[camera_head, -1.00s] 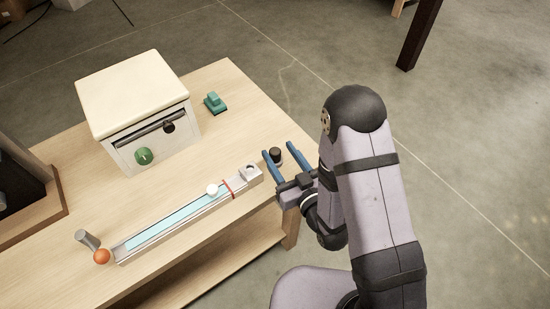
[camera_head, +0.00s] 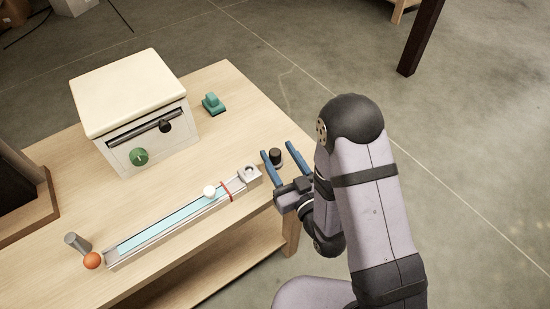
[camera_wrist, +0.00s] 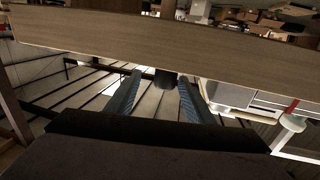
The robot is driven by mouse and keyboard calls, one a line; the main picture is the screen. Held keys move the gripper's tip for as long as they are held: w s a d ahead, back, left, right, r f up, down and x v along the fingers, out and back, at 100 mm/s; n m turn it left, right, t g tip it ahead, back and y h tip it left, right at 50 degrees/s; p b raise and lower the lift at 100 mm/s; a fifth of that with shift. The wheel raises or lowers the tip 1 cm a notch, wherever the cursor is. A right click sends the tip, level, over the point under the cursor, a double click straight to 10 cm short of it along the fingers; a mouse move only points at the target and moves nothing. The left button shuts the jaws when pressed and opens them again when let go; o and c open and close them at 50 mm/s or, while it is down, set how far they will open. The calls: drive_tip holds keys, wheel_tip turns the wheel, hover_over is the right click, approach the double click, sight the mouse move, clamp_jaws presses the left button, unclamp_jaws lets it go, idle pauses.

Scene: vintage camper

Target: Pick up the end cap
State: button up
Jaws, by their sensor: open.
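A small dark cylinder (camera_head: 276,156), which looks like the end cap, stands on the wooden table near its right edge. My gripper (camera_head: 277,148) is open, with one blue finger on each side of this cylinder. I cannot tell whether either finger touches it. In the wrist view the dark cylinder (camera_wrist: 167,79) shows between the two blue fingers (camera_wrist: 159,88), its upper part against the dark wood-coloured band.
A silver rail with a light-blue strip (camera_head: 160,228) lies left of my gripper, its near end block (camera_head: 249,175) close by. A white ball (camera_head: 209,191) sits on it. A cream box (camera_head: 130,95), green block (camera_head: 213,103), orange ball (camera_head: 93,260) and grey cylinder (camera_head: 77,242) are farther left.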

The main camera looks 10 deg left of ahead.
sight(272, 149)
drive_tip(key=shift+w+a, duration=0.1)
drive_tip(key=w+a+b, duration=0.2)
drive_tip(key=b, duration=0.3)
drive_tip(key=shift+a+f, duration=0.1)
drive_tip(key=shift+w+a+r+p, duration=0.25)
drive_tip(key=shift+w+p, duration=0.1)
drive_tip(key=shift+w+a+f, duration=0.1)
drive_tip(key=shift+w+a, duration=0.2)
drive_tip(key=shift+w, duration=0.25)
drive_tip(key=c, duration=1.1)
